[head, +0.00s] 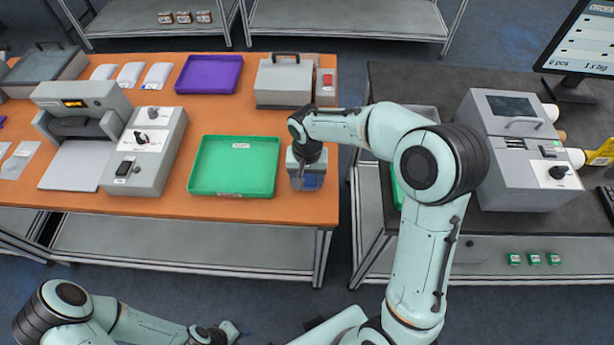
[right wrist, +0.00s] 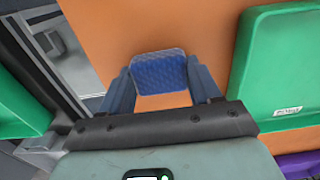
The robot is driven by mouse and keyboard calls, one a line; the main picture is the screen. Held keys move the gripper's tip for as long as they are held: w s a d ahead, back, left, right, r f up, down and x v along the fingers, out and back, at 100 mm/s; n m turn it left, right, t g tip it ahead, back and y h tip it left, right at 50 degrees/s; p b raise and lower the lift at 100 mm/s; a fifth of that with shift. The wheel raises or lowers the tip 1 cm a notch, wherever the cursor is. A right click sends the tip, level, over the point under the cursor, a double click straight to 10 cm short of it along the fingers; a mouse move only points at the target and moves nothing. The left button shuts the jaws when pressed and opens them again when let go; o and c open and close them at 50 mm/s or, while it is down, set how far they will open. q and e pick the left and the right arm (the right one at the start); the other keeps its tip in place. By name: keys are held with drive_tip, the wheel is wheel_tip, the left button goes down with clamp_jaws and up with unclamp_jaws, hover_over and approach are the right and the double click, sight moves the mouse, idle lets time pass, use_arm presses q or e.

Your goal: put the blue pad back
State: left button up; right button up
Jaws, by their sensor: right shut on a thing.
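The blue pad (right wrist: 159,68) sits between the two fingers of my right gripper (right wrist: 160,84) in the right wrist view, and the fingers are shut on it. In the head view the pad (head: 313,181) shows as a small blue patch under my right gripper (head: 308,172), over the right end of the orange table (head: 225,213). I cannot tell whether the pad touches the table. My left gripper (head: 229,331) is low at the bottom of the head view, away from the tables, and its fingers are too unclear to judge.
A green tray (head: 235,190) lies just left of my right gripper. Behind are a purple tray (head: 209,88) and a grey box (head: 283,94) with a handle. A gap separates the orange table from the dark table (head: 440,85), which bears a grey machine (head: 512,170).

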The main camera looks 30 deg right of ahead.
sight(307, 179)
drive_tip(key=shift+f, duration=0.25)
drive_tip(key=o, duration=0.9)
drive_tip(key=shift+r, duration=0.1)
use_arm(q)
drive_tip(key=shift+s+f, duration=0.1)
use_arm(e)
drive_tip(key=shift+o, duration=0.2)
drive_tip(key=shift+r, duration=0.55)
use_arm(q)
drive_tip(key=shift+w+r+p, duration=0.55)
drive_tip(key=shift+w+r, duration=0.3)
drive_tip(key=shift+r, duration=0.05)
use_arm(e)
wheel_tip(307, 179, up, 11)
drive_tip(key=shift+r, duration=0.2)
drive_tip(key=shift+f, duration=0.1)
